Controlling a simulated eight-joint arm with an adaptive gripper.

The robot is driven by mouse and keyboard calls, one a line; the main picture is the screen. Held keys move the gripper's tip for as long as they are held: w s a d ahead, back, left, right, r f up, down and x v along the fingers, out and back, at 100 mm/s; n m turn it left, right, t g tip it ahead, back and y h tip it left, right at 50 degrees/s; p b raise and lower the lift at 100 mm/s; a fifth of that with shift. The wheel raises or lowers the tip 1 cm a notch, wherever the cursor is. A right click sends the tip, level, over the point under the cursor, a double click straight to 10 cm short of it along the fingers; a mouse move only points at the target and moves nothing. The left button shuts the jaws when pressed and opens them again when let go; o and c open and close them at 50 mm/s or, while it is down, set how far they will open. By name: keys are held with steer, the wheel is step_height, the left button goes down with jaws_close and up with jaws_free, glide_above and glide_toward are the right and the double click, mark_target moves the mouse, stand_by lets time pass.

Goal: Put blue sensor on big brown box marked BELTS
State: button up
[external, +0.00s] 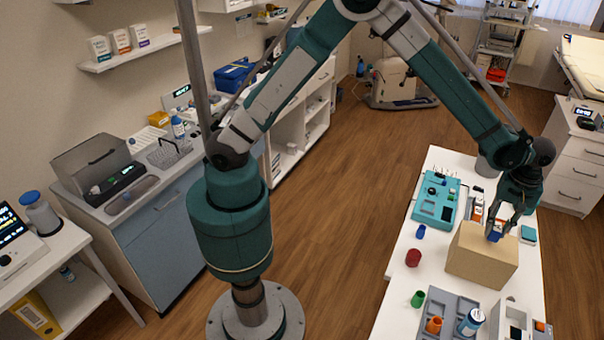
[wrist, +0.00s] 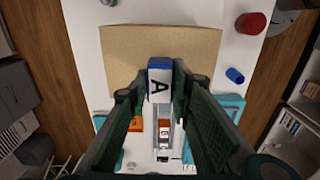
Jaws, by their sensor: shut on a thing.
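My gripper (external: 495,229) is shut on the blue sensor (external: 494,237), at the far right edge of the brown box (external: 478,262). In the wrist view, the fingers (wrist: 159,90) hold the sensor (wrist: 160,64) between their tips, and its white face shows a black letter A. The sensor overlaps the near edge of the box's plain top (wrist: 125,60) there. I cannot tell whether it touches the box or hangs just above it. No BELTS marking shows on the visible sides of the box.
The box stands on a white table (external: 402,270). A teal tray (external: 424,208) lies behind, and a grey tray (external: 438,305) in front.

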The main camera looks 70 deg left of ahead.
mark_target(497, 226)
steer(key=shift+f, duration=1.1)
steer(key=shift+f, duration=0.15)
steer(key=o, duration=0.9)
steer(key=shift+r, duration=0.2)
step_height(497, 226, up, 12)
steer(key=shift+f, duration=0.1)
